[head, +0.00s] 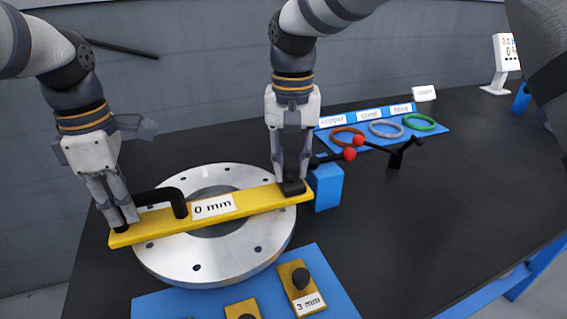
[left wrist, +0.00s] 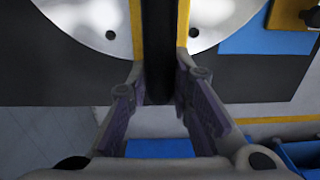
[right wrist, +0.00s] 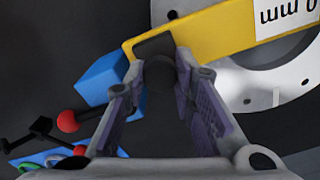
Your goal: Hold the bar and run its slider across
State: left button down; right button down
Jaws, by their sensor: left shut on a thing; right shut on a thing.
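The yellow bar (head: 258,197), labelled "0 mm", lies across the top of the pale metal flange ring (head: 196,273). My left gripper (head: 122,222) is shut on the black handle (head: 172,195) at the bar's left end. The handle also shows between the fingers in the left wrist view (left wrist: 158,40). My right gripper (head: 292,176) is shut on the black slider (head: 293,188) at the bar's right end. In the right wrist view the slider's dark round knob (right wrist: 160,75) sits between the fingers. The fingers partly hide both grips.
A blue block (head: 327,187) stands by the bar's right end. Behind it are a black rod stand with red balls (head: 350,154) and a blue board with copper, steel and green rings (head: 420,121). A blue tray (head: 340,297) with yellow knobbed blocks (head: 301,285) lies in front.

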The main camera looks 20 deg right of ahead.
aim_at(291, 166)
pick_arm(q)
jog(key=shift+a, duration=0.1)
pick_arm(e)
jog(key=c, duration=1.3)
grip_release()
notch_tip(291, 166, up, 12)
pick_arm(q)
jog(key=c, duration=1.4)
grip_release()
jog(key=shift+o, duration=0.2)
